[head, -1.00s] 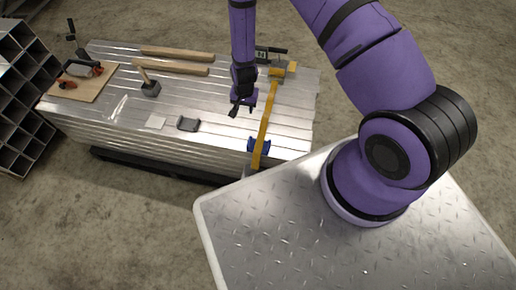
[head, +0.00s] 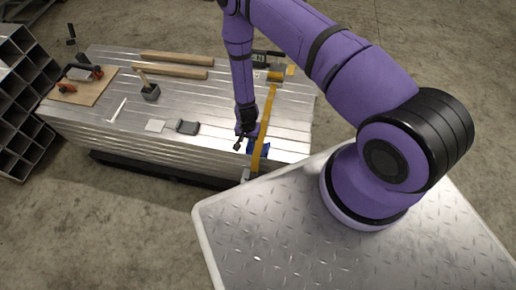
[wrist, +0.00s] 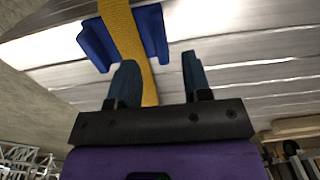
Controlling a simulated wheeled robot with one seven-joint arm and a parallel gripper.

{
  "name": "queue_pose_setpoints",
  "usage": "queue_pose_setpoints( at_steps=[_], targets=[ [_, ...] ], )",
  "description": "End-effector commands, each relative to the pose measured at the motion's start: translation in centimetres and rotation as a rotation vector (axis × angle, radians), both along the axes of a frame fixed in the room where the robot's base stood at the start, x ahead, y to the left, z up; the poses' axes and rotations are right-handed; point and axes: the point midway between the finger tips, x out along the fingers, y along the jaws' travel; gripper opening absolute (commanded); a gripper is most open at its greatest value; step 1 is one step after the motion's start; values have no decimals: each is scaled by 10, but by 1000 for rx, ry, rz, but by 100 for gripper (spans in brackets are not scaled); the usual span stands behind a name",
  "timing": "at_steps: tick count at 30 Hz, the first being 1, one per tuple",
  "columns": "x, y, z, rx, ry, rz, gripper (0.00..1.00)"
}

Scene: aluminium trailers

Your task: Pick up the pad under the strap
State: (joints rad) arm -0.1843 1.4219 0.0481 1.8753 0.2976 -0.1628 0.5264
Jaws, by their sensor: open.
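The blue pad (head: 264,148) sits at the near edge of the aluminium stack, under the yellow strap (head: 268,110). In the wrist view the strap (wrist: 122,28) crosses the pad's middle, and the blue pad (wrist: 153,34) shows on both sides of it. My gripper (head: 243,143) is just left of the pad in the head view and partly blocks it. In the wrist view my gripper (wrist: 158,74) is open, with the pad and strap beyond the fingertips. The strap's lower part runs behind the left finger. I see nothing held.
On the stack lie a dark grey pad-like piece (head: 187,127), a pale square (head: 155,126), a mallet (head: 150,91), wooden bars (head: 175,59) and a board with tools (head: 80,84). A ratchet (head: 274,75) sits on the strap's far part. Square tubes (head: 22,95) stand left.

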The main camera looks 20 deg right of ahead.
Motion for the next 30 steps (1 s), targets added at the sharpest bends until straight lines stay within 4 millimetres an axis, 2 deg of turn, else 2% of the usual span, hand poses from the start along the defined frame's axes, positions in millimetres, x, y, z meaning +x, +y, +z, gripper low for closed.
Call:
queue_pose_setpoints(
  at_steps=[9, 19, 25, 30],
  targets=[
    [0, 0, -41, -1, 1, 1, 45],
    [1, 0, -46, 0, 0, 1, 45],
    [1, 0, -46, 0, 0, 1, 0],
    [1, 0, -45, 0, 0, 1, 0]
  ],
)
